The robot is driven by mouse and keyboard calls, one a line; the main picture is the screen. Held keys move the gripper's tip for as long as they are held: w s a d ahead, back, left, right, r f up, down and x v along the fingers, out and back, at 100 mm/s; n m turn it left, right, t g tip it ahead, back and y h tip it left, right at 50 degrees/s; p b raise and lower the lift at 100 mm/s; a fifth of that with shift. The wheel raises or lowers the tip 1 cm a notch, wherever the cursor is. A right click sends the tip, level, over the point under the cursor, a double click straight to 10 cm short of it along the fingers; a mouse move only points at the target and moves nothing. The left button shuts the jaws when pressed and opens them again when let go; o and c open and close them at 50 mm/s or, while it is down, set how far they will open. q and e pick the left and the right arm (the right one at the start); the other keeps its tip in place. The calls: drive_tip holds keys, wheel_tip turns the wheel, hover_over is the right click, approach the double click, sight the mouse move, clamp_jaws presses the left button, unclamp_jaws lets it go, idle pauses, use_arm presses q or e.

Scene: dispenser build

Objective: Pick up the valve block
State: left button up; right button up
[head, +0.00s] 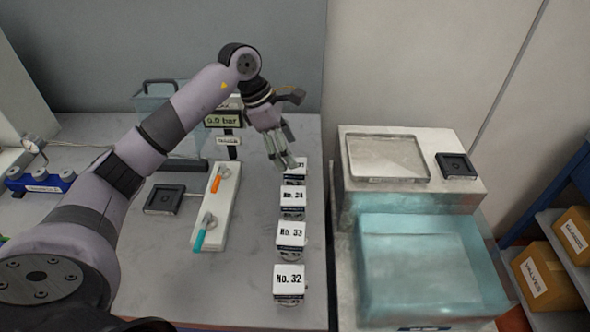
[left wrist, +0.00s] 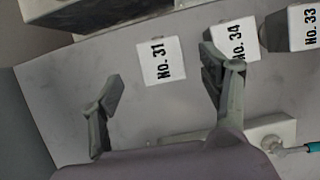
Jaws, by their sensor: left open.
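Several white-topped blocks stand in a row on the grey table; no label reads "valve block". The farthest, No. 31 (left wrist: 161,60), shows between the finger lines in the left wrist view and is partly hidden by my gripper in the head view (head: 295,178). Nearer ones are No. 34 (head: 292,198), No. 33 (head: 291,235) and No. 32 (head: 289,279). My left gripper (head: 287,164) is open and empty, pointing down above the far end of the row. Its spread fingers show in the left wrist view (left wrist: 165,82). My right gripper is not in view.
A white panel (head: 226,180) with orange and teal levers lies left of the row. Behind are a 0.0 bar display (head: 222,121) and a clear tank (head: 152,100). A blue manifold (head: 42,182) stands far left. A bench with a tray (head: 430,160) and teal basin (head: 425,262) stands right.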

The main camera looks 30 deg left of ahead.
sight(295, 175)
use_arm(q)
drive_tip(key=shift+w+d+f, duration=0.15)
drive_tip(key=shift+d+f, duration=0.05)
drive_tip(key=shift+f, duration=0.45)
drive_tip(key=p+x, duration=0.1)
drive_tip(key=x, duration=0.1)
drive_tip(key=p+x, duration=0.1)
drive_tip(key=x, duration=0.1)
drive_tip(key=shift+s+a+f, duration=0.15)
drive_tip(key=shift+s+a, duration=0.05)
drive_tip(key=shift+w+d+f, duration=0.15)
drive_tip(key=shift+f, duration=0.4)
drive_tip(key=shift+c, duration=0.5)
drive_tip(key=shift+r, duration=0.15)
clamp_jaws()
